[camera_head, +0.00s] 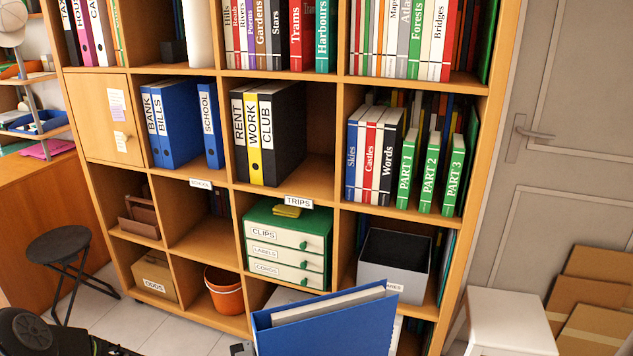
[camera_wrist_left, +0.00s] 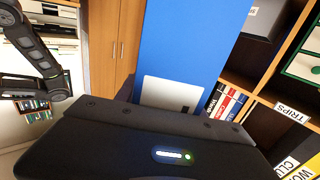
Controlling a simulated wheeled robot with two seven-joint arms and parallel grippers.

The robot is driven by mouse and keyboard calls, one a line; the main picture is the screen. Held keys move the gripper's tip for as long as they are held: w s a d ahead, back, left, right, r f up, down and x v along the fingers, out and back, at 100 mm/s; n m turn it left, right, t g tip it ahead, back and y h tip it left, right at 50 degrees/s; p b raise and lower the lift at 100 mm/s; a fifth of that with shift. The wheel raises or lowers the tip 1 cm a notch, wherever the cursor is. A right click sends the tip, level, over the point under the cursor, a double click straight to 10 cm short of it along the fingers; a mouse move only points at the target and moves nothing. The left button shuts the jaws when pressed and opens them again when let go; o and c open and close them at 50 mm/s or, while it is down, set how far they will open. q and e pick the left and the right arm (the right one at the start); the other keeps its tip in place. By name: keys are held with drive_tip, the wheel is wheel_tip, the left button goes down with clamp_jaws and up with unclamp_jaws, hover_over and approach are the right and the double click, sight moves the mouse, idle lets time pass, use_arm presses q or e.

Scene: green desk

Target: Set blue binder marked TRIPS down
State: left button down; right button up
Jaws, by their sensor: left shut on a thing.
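The blue binder (camera_head: 335,325) is held up in front of the shelf unit, at the bottom middle of the head view. Its blue cover (camera_wrist_left: 185,45) also fills the middle of the left wrist view. The marking on its spine does not show. My left gripper (camera_head: 243,348) is shut on it at its lower left edge; the fingers are mostly hidden. A TRIPS label (camera_head: 298,202) is on the shelf edge below the compartment with the RENT, WORK and CLUB binders (camera_head: 268,135). That compartment has bare shelf to the right of the binders. My right gripper is not in view.
A green drawer cabinet (camera_head: 285,245) with a yellow item on top stands below the TRIPS label. A grey box (camera_head: 393,265) is to its right. Several books (camera_head: 375,150) fill the compartment to the right. A black stool (camera_head: 58,245) stands at the left.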

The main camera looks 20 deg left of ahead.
use_arm(q)
drive_tip(key=w+a+r+n+t+y+p, duration=0.2)
drive_tip(key=w+a+r+n+t+y, duration=0.25)
drive_tip(key=w+a+r, duration=0.45)
drive_tip(key=w+a+r+n+t+y+p, duration=0.25)
drive_tip(key=w+a+r+y, duration=0.25)
drive_tip(key=w+r, duration=0.6)
drive_tip(key=w+a+r+n+y, duration=0.1)
drive_tip(key=w+r+y, duration=0.1)
drive_tip(key=r, duration=0.4)
drive_tip(key=w+a+r+n+y+p, duration=0.1)
drive_tip(key=w+a+r+n+y, duration=0.1)
drive_tip(key=r, duration=0.3)
drive_tip(key=shift+w+a+r, duration=0.2)
drive_tip(key=shift+w+r, duration=0.15)
drive_tip(key=shift+w, duration=0.45)
